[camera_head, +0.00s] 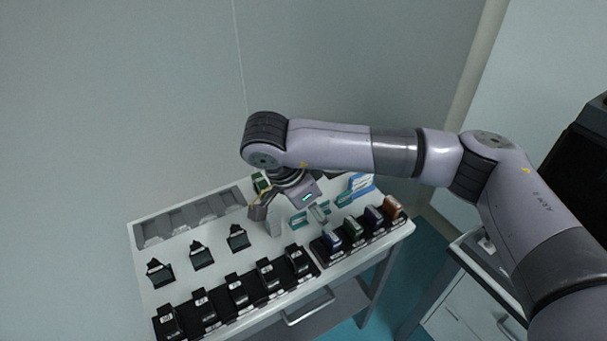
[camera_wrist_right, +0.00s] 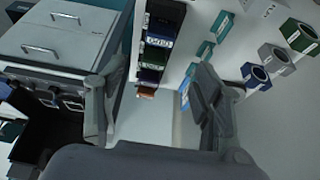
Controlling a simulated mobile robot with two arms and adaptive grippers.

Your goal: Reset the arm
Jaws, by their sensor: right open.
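My right arm comes in from the right in the head view and reaches over a white table (camera_head: 190,262). My right gripper (camera_head: 266,216) points down above the middle of the table, with its fingers apart. In the right wrist view the two fingers of this gripper (camera_wrist_right: 155,105) stand wide apart, and nothing shows between their tips. A dark green block (camera_head: 261,183) shows just behind the gripper; the arm partly covers that area. My left gripper is not in view.
Black holders (camera_head: 235,290) line the front edge. Coloured blocks (camera_head: 354,228) stand in a black rack at right. Three dark upright pieces (camera_head: 202,255) stand at left, before a grey tray (camera_head: 190,218). Teal pieces (camera_head: 299,220) lie near the gripper. A cabinet (camera_head: 470,310) stands at lower right.

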